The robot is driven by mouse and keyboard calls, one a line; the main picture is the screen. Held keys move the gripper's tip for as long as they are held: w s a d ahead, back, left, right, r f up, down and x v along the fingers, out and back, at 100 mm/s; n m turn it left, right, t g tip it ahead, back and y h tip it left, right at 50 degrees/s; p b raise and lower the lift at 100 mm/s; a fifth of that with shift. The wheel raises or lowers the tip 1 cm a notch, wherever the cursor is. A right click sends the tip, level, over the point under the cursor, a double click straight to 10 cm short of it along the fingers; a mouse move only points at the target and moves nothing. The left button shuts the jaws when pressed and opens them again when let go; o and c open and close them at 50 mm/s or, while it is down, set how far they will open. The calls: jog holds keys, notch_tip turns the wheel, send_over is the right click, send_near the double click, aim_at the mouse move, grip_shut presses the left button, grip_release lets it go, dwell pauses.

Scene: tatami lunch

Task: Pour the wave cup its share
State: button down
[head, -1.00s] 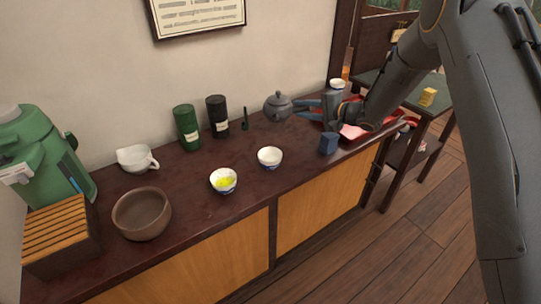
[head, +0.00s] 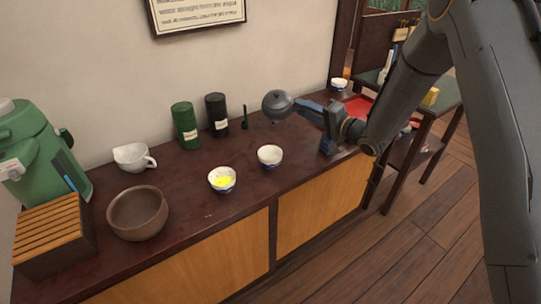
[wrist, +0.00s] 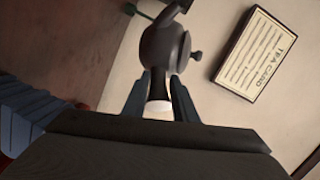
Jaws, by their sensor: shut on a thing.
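My gripper (head: 301,104) is shut on the side handle of a dark grey teapot (head: 277,105). In the wrist view the teapot (wrist: 165,48) is just beyond the fingers (wrist: 160,95), with a pale handle part between them. I cannot tell whether its base touches the counter. A small white-and-blue cup (head: 222,184) holds something bright yellow-green. A second such cup (head: 270,160) stands to its right, with no yellow visible inside. A third cup (head: 338,86) stands at the far right. I cannot make out which one bears waves.
A green canister (head: 185,126), black canister (head: 216,115) and small dark whisk-like stand (head: 245,123) stand along the wall. A white pitcher (head: 130,157), brown bowl (head: 138,217), slatted box (head: 48,238) and green dispenser (head: 40,150) fill the left.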

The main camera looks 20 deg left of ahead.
jog(key=shift+s+d+f+n+y+b, duration=0.1)
jog(key=shift+s+f+n+y+b, duration=0.1)
jog(key=shift+s+n+b, duration=0.3)
jog(key=shift+s+f+n+y+b, duration=0.1)
jog(key=shift+s+n+y+b, duration=0.15)
jog(key=shift+s, duration=0.35)
jog(key=shift+s+f+n+t+b, duration=0.1)
jog(key=shift+s+n+t+b, duration=0.2)
jog(key=shift+s+b, duration=0.1)
jog(key=shift+w+r+n+y+b, duration=0.25)
jog(key=shift+w+n+y+b, duration=0.4)
jog(key=shift+b, duration=0.05)
dwell(0.9)
jog(key=shift+s+r+t+b, duration=0.1)
jog(key=shift+s+t+b, duration=0.1)
jog(key=shift+t+b, duration=0.1)
dwell(0.7)
